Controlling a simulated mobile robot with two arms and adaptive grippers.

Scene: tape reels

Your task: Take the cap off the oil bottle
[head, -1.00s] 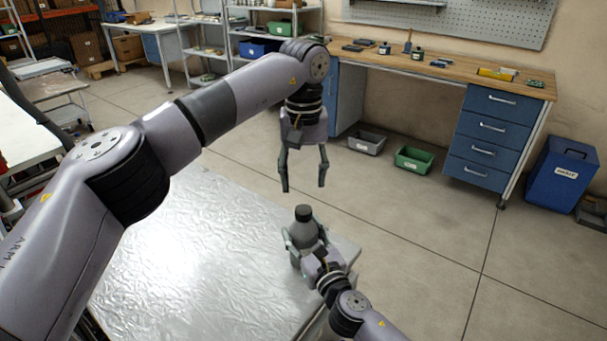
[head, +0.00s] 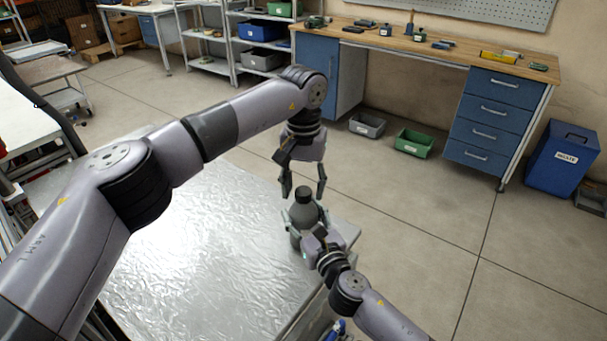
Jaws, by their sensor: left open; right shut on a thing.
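The oil bottle (head: 301,214) is grey and stands upright near the far right corner of the metal table (head: 190,240). Its dark cap (head: 303,193) sits on top of it. My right gripper (head: 303,222) comes in from the lower right and is shut around the bottle's body, hiding part of its lower side. My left gripper (head: 304,190) points down from above, open, with its fingertips either side of the cap at about cap height. I cannot tell whether the fingers touch the cap.
A workbench (head: 440,50) with blue drawers and small items stands against the back wall. A grey bin (head: 367,125) and a green bin (head: 413,142) lie on the floor under it. A blue waste bin (head: 562,160) stands at right. The table's middle is clear.

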